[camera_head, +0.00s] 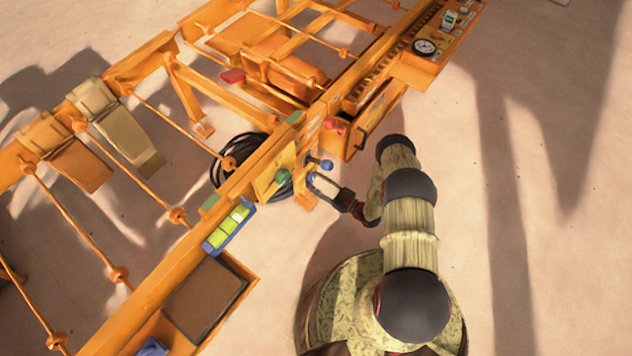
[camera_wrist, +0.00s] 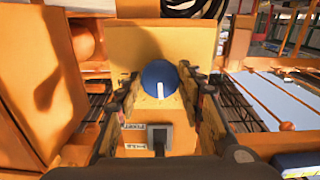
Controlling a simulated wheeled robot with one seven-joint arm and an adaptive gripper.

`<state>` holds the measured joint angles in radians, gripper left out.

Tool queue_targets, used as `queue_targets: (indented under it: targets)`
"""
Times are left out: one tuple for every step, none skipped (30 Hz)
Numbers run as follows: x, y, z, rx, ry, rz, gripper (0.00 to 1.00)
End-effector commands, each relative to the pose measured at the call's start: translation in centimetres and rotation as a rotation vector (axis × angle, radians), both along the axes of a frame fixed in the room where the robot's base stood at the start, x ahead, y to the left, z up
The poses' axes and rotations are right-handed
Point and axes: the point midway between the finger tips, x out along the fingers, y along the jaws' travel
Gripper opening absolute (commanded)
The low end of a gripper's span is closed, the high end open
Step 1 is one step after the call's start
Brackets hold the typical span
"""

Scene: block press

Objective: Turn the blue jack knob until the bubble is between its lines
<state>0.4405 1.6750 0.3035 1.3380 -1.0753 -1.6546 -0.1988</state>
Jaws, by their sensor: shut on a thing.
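The blue knob (camera_wrist: 160,79) with a white pointer line is between the fingers of my gripper (camera_wrist: 160,88) in the wrist view. The fingers are shut on its sides, and the pointer runs nearly up and down in the picture, tilted slightly. In the head view my gripper (camera_head: 320,184) reaches the orange frame's side from the right; which blue spot there is the held knob is hard to tell. A blue-framed yellow-green vial (camera_head: 229,228) lies on the frame to the lower left. It looks like the level, but its bubble and lines are too small to read.
A green knob (camera_head: 283,175) and a blue ball (camera_head: 326,165) are close by my gripper. A black hose coil (camera_head: 228,165) lies behind the beam. A dial gauge (camera_head: 424,47) is on the far panel. The floor to the right is clear.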

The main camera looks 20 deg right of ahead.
Motion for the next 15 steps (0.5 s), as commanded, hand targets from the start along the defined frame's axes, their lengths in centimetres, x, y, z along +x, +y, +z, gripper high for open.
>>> queue_targets:
  targets:
    - [-0.03,0.0,-0.02,-0.015,-0.011,0.0,0.13]
    - [0.0,0.0,-0.01,-0.028,-0.021,0.0,0.13]
    - [0.0,-0.01,-0.01,-0.046,-0.034,0.0,0.13]
    - [-0.02,0.0,-0.02,-0.062,-0.045,0.0,0.13]
    - [0.0,-0.02,0.01,-0.078,-0.057,0.0,0.13]
    - [0.03,-0.04,0.02,-0.103,-0.075,0.0,0.13]
    - [0.01,-0.03,0.01,-0.122,-0.089,0.0,0.13]
    - [0.01,-0.03,0.01,-0.142,-0.103,0.0,0.13]
    - [0.0,-0.04,0.0,-0.17,-0.123,0.0,0.13]
    - [0.06,-0.07,0.04,-0.191,-0.14,0.0,0.13]
    - [0.02,-0.05,0.03,-0.214,-0.155,0.0,0.13]
    - [0.05,-0.06,0.03,-0.243,-0.178,0.0,0.13]
    - [0.02,-0.06,0.02,-0.265,-0.193,0.0,0.13]
    - [0.02,-0.06,0.02,-0.288,-0.209,0.0,0.13]
    - [0.05,-0.08,0.05,-0.317,-0.231,0.0,0.13]
